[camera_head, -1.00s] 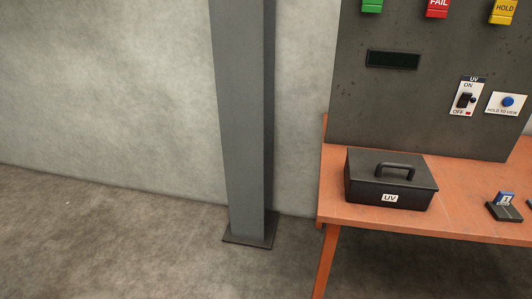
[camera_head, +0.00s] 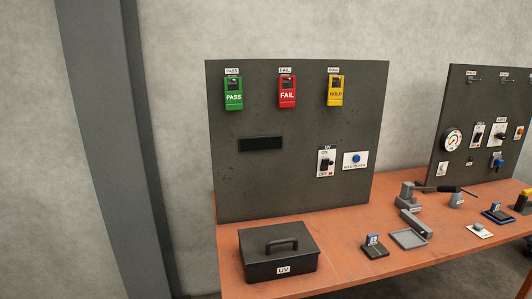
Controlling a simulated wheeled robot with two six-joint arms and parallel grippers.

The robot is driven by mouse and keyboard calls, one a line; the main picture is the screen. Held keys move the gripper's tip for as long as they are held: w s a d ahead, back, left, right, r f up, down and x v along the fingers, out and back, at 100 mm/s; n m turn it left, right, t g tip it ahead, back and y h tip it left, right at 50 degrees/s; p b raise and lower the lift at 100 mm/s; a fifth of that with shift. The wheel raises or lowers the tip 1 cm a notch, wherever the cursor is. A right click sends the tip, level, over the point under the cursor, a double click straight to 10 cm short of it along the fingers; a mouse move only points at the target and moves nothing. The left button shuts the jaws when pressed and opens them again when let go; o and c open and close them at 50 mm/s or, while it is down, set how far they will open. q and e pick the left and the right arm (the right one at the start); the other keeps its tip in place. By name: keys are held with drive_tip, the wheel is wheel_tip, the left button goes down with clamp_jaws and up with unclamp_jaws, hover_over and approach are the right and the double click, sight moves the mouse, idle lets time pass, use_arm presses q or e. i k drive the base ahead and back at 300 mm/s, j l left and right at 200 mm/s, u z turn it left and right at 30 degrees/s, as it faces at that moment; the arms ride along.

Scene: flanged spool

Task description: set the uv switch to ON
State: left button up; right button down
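The UV switch (camera_head: 326,162) is a small dark toggle on a white plate, on the dark upright panel (camera_head: 230,190). The toggle's exact position is too small to tell. A white plate with a blue button (camera_head: 356,159) is just to its right. A black box labelled UV (camera_head: 278,255), with a handle on its lid, stands on the table below. Neither of my grippers is in view.
The orange table (camera_head: 350,268) carries a grey clamp-like device (camera_head: 412,222), a grey square tray (camera_head: 408,239) and a small block with a blue tag (camera_head: 374,246). A second panel (camera_head: 450,105) with a gauge stands at right. A grey column (camera_head: 105,130) rises at left.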

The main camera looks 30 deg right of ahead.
sight(325, 162)
drive_tip(key=z, duration=1.25)
drive_tip(key=i+l+z, duration=0.1)
drive_tip(key=i+l, duration=0.45)
drive_tip(key=l, duration=0.2)
drive_tip(key=i+l+z, duration=0.1)
drive_tip(key=i+l, duration=0.45)
drive_tip(key=l, duration=0.15)
